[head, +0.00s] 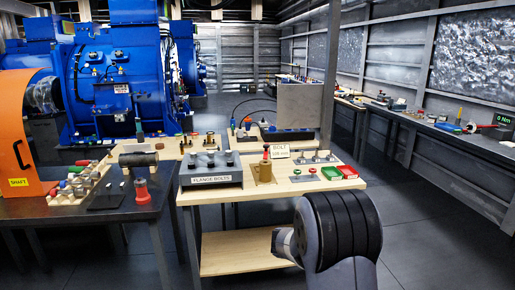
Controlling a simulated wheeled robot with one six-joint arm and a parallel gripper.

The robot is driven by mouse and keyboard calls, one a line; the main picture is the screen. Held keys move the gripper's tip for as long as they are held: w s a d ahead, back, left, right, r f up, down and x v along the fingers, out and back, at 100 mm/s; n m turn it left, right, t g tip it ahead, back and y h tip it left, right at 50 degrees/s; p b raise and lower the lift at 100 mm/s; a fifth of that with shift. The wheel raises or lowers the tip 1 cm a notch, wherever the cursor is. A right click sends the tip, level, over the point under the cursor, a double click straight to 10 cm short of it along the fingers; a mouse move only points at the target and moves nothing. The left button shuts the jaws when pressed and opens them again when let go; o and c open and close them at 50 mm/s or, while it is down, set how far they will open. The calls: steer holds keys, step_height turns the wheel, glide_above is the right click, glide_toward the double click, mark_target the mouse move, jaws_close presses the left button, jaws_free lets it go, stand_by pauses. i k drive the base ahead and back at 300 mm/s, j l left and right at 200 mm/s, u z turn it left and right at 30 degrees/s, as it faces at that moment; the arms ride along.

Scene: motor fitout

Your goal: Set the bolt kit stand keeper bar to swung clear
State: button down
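A white card (280,151) whose print seems to start with "BOLT" stands on the wooden bench. Beside it, a small tan block (265,174) holds an upright red-topped piece (266,153). A grey plate with small knobs (317,158) lies right of the card. I cannot tell which piece is the bolt kit stand, and I cannot make out the keeper bar or its position. My arm (341,232) rises at the lower right, in front of the bench. Its gripper fingers do not show.
The wooden bench (225,193) carries a "FLANGE BOLTS" tray (211,181), a green dish (331,173) and a red dish (348,172). A dark table (130,210) with tools stands at left, near an orange panel (22,135). Floor (430,240) at right is clear.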

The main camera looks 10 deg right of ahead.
mark_target(266, 146)
steer(key=i+j, duration=0.2)
steer(key=i, duration=0.4)
steer(key=i+j, duration=0.2)
steer(key=i, duration=0.35)
steer(key=i+j+u, duration=0.1)
steer(key=i, duration=0.5)
steer(key=i+j, duration=0.25)
steer(key=i, duration=0.3)
steer(key=i+j, duration=0.15)
steer(key=i, duration=0.45)
